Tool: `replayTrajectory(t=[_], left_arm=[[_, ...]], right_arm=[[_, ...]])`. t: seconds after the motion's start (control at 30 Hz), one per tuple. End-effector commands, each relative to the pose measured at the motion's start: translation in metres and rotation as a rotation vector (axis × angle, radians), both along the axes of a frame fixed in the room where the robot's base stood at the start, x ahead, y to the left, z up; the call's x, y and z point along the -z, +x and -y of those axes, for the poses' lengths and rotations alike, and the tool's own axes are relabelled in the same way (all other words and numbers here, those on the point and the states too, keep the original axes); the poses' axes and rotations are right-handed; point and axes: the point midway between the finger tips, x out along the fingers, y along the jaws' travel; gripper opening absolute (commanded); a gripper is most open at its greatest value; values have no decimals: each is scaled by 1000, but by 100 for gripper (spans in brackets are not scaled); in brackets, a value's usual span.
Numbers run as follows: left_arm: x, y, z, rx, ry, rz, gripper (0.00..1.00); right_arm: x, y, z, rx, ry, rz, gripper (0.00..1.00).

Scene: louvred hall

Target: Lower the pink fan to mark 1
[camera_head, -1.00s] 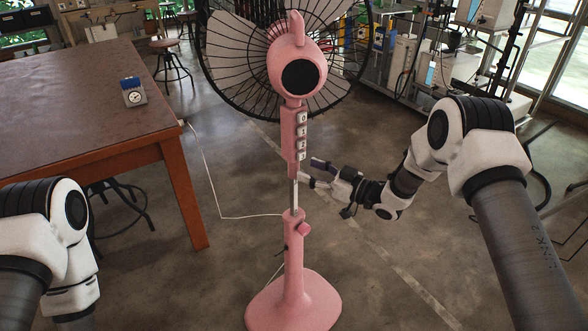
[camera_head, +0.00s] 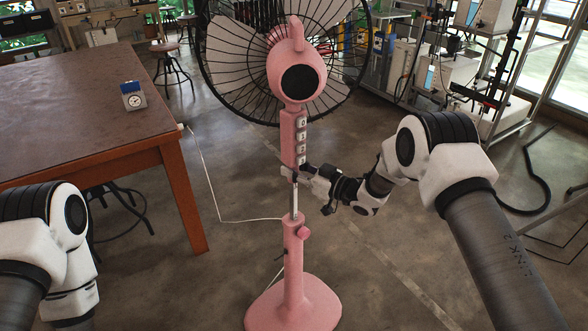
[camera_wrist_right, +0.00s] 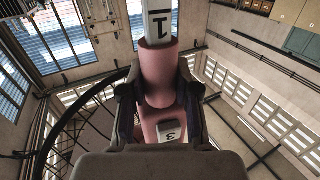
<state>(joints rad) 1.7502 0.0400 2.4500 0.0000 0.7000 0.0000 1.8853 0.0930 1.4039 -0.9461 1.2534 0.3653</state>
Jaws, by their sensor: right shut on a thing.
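The pink fan (camera_head: 299,75) stands upright on its pink base (camera_head: 292,305), with several numbered buttons (camera_head: 301,137) on its upper body. A grey inner pole (camera_head: 294,201) shows between the upper body and the lower pink tube (camera_head: 293,262), which has a knob (camera_head: 304,233). My right gripper (camera_head: 298,172) is shut on the bottom of the upper body, just above the bare pole. In the right wrist view its fingers (camera_wrist_right: 160,100) flank the pink tube, and mark 1 (camera_wrist_right: 160,27) shows upside down on the pole beside the tube's end. My left gripper is out of frame.
A brown table (camera_head: 85,105) with a small blue dial device (camera_head: 133,96) stands at the left. A white cable (camera_head: 212,190) runs from the table edge to the fan. Shelving (camera_head: 455,70) is at the back right. The floor around the base is clear.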

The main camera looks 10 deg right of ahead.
Motion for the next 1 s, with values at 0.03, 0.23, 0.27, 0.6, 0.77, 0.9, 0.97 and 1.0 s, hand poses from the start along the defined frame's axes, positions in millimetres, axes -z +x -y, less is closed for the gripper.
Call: replayTrajectory(t=[0.03, 0.23, 0.27, 0.6, 0.77, 0.9, 0.97, 1.0], left_arm=[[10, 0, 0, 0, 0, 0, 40], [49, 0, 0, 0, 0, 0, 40], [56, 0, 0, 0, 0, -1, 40], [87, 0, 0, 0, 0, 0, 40], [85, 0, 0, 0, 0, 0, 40], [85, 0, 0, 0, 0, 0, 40], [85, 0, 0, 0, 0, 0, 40], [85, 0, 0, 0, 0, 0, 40]], right_arm=[[14, -1, 0, 0, -1, -3, 0], [73, -1, -1, -2, -1, -6, 0], [82, -1, 0, -2, -1, -6, 0], [135, -1, 0, 0, -2, -5, 0], [134, -1, 0, -1, -4, -6, 0], [135, -2, -1, -1, -4, -8, 34], [135, -2, -1, -2, -4, -8, 56], [134, -1, -1, -2, -3, -7, 57]])
